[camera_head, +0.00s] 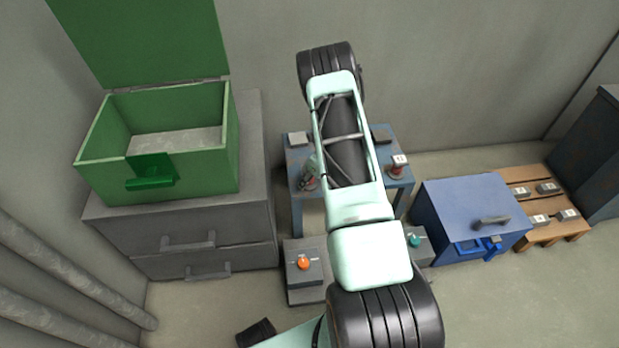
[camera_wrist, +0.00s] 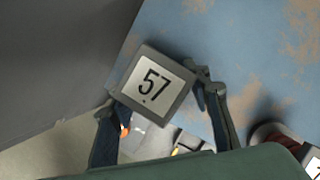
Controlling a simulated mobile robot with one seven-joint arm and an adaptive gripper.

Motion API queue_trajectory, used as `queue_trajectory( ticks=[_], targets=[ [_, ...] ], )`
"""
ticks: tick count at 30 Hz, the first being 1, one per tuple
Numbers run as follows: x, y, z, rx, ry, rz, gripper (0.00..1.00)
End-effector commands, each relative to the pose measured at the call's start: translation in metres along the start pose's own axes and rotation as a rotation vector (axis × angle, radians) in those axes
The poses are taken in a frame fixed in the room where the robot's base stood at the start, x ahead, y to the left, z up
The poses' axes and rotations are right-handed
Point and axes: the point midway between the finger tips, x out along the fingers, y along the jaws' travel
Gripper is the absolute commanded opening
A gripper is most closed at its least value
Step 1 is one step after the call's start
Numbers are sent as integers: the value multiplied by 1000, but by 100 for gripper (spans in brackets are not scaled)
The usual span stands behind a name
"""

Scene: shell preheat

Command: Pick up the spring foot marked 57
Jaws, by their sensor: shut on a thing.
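The spring foot marked 57 (camera_wrist: 181,104) is a dark grey square block with a white label on top. In the wrist view it sits between the two fingers of my gripper (camera_wrist: 153,88), which are shut on its sides. It is near the edge of the worn blue table (camera_wrist: 240,35), and I cannot tell whether it still touches the tabletop. The head view does not show the label 57, and my arm covers much of that area.
An open green box (camera_head: 205,155) stands on grey drawers (camera_head: 190,232) at left. A blue chest (camera_head: 465,205) and a wooden rack (camera_head: 548,232) with several labelled blocks stand at right.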

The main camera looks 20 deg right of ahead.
Motion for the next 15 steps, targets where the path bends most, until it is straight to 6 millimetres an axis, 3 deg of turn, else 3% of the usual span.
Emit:
queue_trajectory(
  ticks=[4, 15],
  targets=[
    [0, 0, 1, -1, -2, -1, 10],
    [-8, -1, 4, -1, -2, -1, 9]
  ],
)
